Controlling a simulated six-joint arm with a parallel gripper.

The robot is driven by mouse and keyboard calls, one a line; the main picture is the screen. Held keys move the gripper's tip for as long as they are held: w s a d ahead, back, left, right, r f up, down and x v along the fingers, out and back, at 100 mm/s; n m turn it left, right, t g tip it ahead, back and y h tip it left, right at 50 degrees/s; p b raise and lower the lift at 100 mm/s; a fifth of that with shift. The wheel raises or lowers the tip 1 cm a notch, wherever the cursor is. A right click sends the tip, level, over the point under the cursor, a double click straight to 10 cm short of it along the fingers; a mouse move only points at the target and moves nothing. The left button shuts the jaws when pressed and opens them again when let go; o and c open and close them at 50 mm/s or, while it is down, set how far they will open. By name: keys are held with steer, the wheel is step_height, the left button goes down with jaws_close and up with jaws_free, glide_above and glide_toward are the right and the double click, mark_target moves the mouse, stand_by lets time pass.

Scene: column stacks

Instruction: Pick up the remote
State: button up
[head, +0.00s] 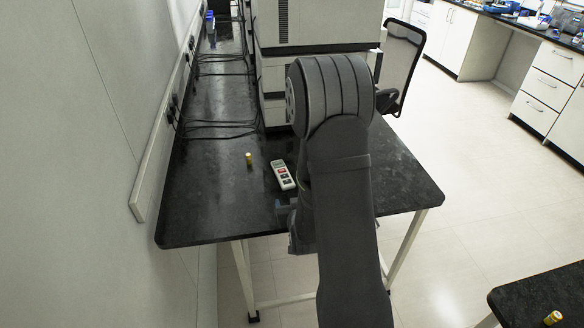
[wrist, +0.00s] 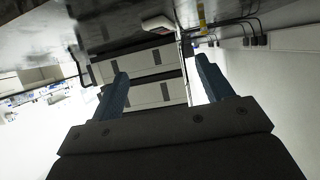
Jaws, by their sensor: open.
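The remote (head: 283,175) is white with dark, red and green buttons. It lies flat on the black table near its front edge, left of my arm in the head view. In the wrist view the remote (wrist: 157,23) shows end-on at the top, past the fingertips and apart from them. My gripper (wrist: 161,68) has two blue fingers spread wide with nothing between them. In the head view my gripper (head: 284,212) is mostly hidden by my arm; one part shows just in front of the remote.
A small yellow cylinder (head: 249,159) stands left of the remote and also shows in the wrist view (wrist: 201,17). Black cables (head: 215,124) lie along the wall side. A large white instrument (head: 272,75) stands behind. The front-left tabletop (head: 210,205) is clear.

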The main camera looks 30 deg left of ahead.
steer(key=w+a+g+h, duration=0.3)
steer(key=w+a, duration=0.4)
steer(key=w, duration=0.1)
steer(key=n+g+h, duration=0.2)
steer(key=g, duration=0.2)
glide_toward(283, 174)
steer(key=shift+x, duration=4.25)
steer(key=shift+c, duration=0.2)
